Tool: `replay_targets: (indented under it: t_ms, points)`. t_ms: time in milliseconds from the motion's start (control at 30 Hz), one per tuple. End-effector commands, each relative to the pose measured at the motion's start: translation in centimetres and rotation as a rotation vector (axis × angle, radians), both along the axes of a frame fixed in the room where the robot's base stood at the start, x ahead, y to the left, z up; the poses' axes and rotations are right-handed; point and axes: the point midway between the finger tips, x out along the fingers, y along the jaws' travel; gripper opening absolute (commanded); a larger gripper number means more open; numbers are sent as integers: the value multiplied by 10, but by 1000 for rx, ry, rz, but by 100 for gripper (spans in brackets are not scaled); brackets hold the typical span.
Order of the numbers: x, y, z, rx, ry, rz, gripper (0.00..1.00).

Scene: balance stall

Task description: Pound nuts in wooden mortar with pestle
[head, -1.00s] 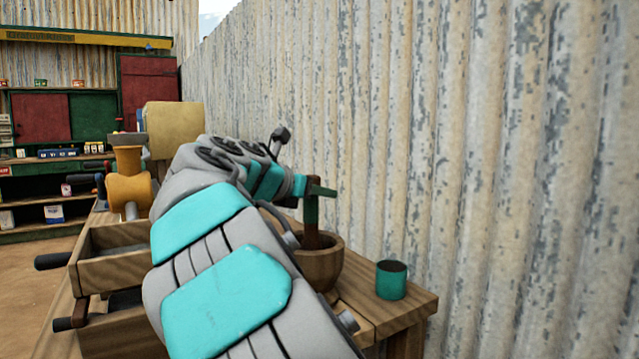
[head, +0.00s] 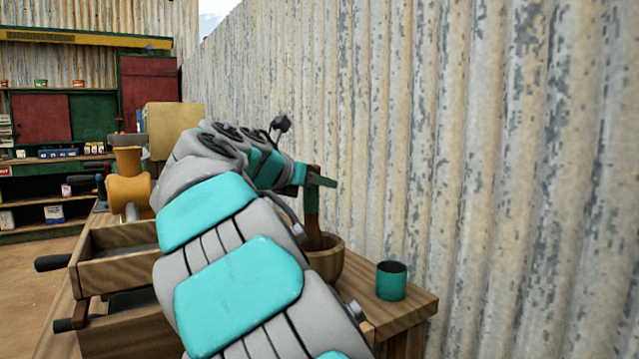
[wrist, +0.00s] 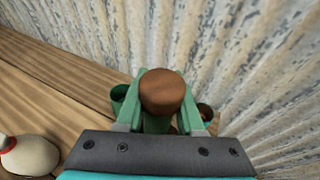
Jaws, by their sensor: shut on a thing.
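A brown wooden pestle (head: 313,232) stands roughly upright over the wooden mortar (head: 328,268) in the head view. Its lower end is hidden by the mortar's rim and my arm. My gripper (head: 318,181) is shut on the upper part of the pestle with its green fingers. In the wrist view, the pestle's round brown top (wrist: 162,90) shows between the fingers of my gripper (wrist: 163,118). My arm covers part of the mortar's left side. The nuts and the mortar's inside cannot be seen.
A green cup (head: 391,281) stands right of the mortar near the wooden table's (head: 408,311) end. A corrugated metal wall (head: 480,170) runs close along the right. Wooden drawers (head: 118,270) and a yellow grinder (head: 130,185) stand left. A cream object (wrist: 30,157) shows in the wrist view.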

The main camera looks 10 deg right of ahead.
Motion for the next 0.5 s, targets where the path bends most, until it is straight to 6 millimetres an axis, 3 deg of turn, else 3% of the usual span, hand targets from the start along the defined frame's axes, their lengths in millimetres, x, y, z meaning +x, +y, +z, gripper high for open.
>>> replay_targets:
  t_ms: [267,500]
  points:
    - [-1,0,-33,-3,2,-2,0]
    - [0,0,-27,-1,-1,0,0]
